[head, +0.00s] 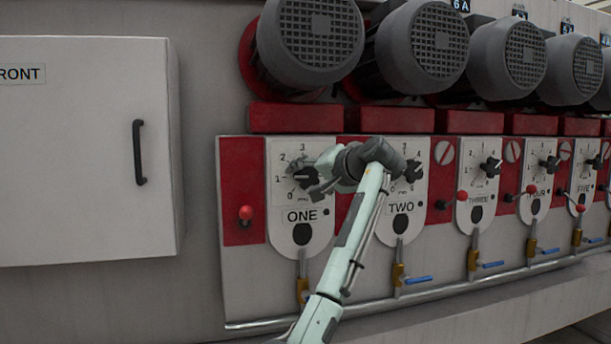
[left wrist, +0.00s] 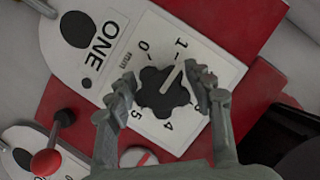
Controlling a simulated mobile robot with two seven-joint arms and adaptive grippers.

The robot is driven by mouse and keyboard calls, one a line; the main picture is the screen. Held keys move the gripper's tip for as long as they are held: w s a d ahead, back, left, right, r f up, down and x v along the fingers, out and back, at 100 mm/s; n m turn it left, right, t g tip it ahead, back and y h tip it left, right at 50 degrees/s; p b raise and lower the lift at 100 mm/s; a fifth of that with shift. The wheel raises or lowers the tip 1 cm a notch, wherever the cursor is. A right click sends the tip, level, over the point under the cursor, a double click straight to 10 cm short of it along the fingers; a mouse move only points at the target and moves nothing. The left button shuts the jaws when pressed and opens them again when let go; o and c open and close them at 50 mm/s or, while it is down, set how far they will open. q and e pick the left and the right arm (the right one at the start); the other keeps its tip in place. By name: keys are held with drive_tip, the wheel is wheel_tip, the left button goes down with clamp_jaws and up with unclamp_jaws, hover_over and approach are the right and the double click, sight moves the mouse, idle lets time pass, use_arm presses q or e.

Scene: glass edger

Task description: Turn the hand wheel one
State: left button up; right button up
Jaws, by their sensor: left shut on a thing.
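Hand wheel one is a black lobed knob (head: 302,175) on the white numbered plate marked ONE (head: 302,216), at the middle of the head view. In the left wrist view the wheel (left wrist: 160,95) shows face-on, its white pointer line directed near the 1. My left gripper (left wrist: 163,90) has one finger on each side of the wheel and is shut on it. In the head view my left gripper (head: 316,181) partly covers the plate and the wheel. The 2 is hidden in the left wrist view. My right gripper is not in view.
Plate TWO (head: 401,226) and several similar plates run to the right, with red-balled levers (head: 462,196) between some. A red ball (head: 246,212) stands left of plate one. Motors (head: 310,40) hang above; blue-handled valves (head: 418,280) and a pipe lie below. A white cabinet (head: 80,150) is at left.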

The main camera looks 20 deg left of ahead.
use_arm(q)
drive_tip(key=shift+f+n+h, duration=0.2)
drive_tip(key=shift+n+h, duration=0.3)
drive_tip(key=shift+n, duration=0.2)
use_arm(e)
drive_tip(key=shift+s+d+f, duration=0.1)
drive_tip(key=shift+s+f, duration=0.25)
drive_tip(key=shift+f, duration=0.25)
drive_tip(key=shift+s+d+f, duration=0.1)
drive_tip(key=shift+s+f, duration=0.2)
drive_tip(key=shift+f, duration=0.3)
use_arm(q)
drive_tip(key=o, duration=1.2)
drive_tip(key=shift+c, duration=0.2)
drive_tip(key=shift+r, duration=0.1)
drive_tip(key=v, duration=1.2)
